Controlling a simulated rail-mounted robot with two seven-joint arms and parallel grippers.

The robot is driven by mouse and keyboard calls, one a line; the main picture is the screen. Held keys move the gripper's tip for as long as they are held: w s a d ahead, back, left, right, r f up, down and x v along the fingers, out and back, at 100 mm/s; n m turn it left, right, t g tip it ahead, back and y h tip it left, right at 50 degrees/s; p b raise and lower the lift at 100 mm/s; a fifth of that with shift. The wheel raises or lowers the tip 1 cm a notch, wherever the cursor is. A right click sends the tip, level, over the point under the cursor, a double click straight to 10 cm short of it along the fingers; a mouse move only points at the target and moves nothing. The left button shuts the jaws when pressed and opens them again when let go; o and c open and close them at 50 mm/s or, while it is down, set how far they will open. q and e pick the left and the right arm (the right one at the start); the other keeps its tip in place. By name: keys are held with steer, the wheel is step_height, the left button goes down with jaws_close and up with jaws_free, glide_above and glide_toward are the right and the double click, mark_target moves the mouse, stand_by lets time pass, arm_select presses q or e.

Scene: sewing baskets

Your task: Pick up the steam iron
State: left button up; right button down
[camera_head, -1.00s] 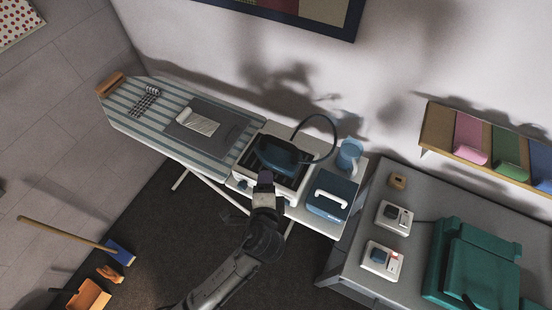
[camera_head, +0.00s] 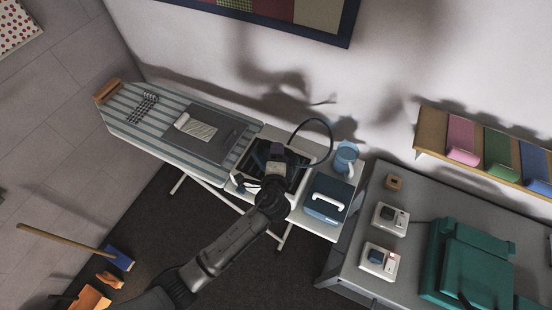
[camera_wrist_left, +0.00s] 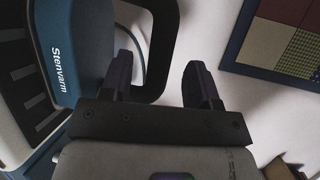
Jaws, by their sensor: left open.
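The steam iron (camera_head: 258,155) sits on its white-rimmed rest (camera_head: 238,182) at the right end of the ironing board. In the head view my left gripper (camera_head: 275,152) is over it and hides much of it. In the left wrist view the iron's blue body (camera_wrist_left: 78,50) with the word "Stenvarm" fills the left side, and its black handle loop (camera_wrist_left: 163,45) rises beside it. The left gripper (camera_wrist_left: 163,85) is open and empty, with the handle showing between its fingers. I cannot tell whether a finger touches the handle. My right gripper is not in view.
A blue box with a white handle (camera_head: 326,200) and a blue jug (camera_head: 345,158) stand just right of the rest. A black cord (camera_head: 326,130) arcs above the iron. A folded cloth (camera_head: 197,128) lies on the board (camera_head: 165,150). The wall is close behind.

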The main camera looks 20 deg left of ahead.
arm_select(q)
steer(key=shift+p+x, duration=0.3)
steer(key=shift+x, duration=1.45)
steer(key=shift+a, duration=0.15)
steer(key=shift+s, duration=0.1)
jaws_close()
steer(key=shift+r, duration=0.1)
